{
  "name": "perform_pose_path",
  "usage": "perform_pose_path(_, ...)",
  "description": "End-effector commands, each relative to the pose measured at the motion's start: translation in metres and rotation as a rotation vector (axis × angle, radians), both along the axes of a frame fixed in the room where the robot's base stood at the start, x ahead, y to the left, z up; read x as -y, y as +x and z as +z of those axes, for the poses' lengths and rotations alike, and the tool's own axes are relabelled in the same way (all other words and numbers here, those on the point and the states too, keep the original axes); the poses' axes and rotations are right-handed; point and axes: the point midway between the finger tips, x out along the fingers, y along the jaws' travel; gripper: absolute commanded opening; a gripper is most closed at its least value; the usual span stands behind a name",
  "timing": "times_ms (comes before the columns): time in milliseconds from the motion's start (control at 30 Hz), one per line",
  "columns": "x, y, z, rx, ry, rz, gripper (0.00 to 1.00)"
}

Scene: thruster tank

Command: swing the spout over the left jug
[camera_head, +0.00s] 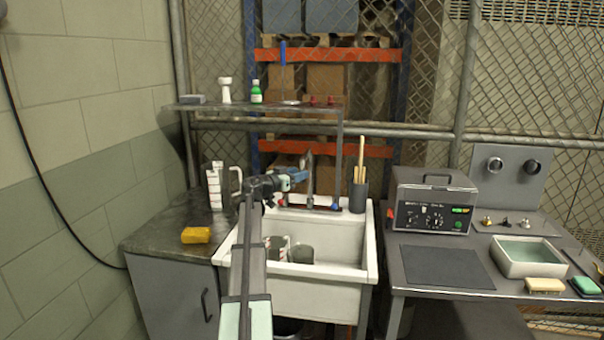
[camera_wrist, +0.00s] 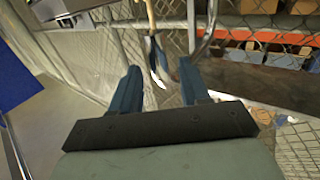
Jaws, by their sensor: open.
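The spout (camera_head: 310,172) is a thin upright metal pipe, curved at its top, behind the white sink (camera_head: 352,290). Two greyish jugs stand inside the sink side by side: the left jug (camera_head: 272,250), partly hidden by my arm, and the right jug (camera_head: 302,254). My gripper (camera_head: 302,176) is above the back of the sink, just left of the spout. In the wrist view my gripper (camera_wrist: 160,82) has its two blue fingers apart. Curved metal tubes show beyond the fingers; I cannot tell whether the spout is between them or touched.
A white container with a handle (camera_head: 215,187) and a yellow sponge (camera_head: 196,235) are on the left counter. A dark holder with wooden sticks (camera_head: 358,194) stands at the sink's back right. A shelf (camera_head: 260,106) hangs above. A grey control box (camera_head: 434,202) is on the right bench.

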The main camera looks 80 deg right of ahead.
Motion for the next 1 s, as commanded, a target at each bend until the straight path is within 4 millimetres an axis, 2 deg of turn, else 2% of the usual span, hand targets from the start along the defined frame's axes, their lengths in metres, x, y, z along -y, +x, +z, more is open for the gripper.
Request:
perform_pose_path(33, 0.008, -0.004, 0.000, 0.000, 0.000, -0.001, 0.46)
perform_pose_path(200, 0.020, -0.013, 0.000, 0.000, 0.000, -0.001, 0.46)
perform_pose_path(633, 0.024, -0.016, 0.000, 0.000, 0.000, 0.000, 0.46)
perform_pose_path(1000, 0.024, -0.016, 0.000, 0.000, 0.000, 0.000, 0.11)
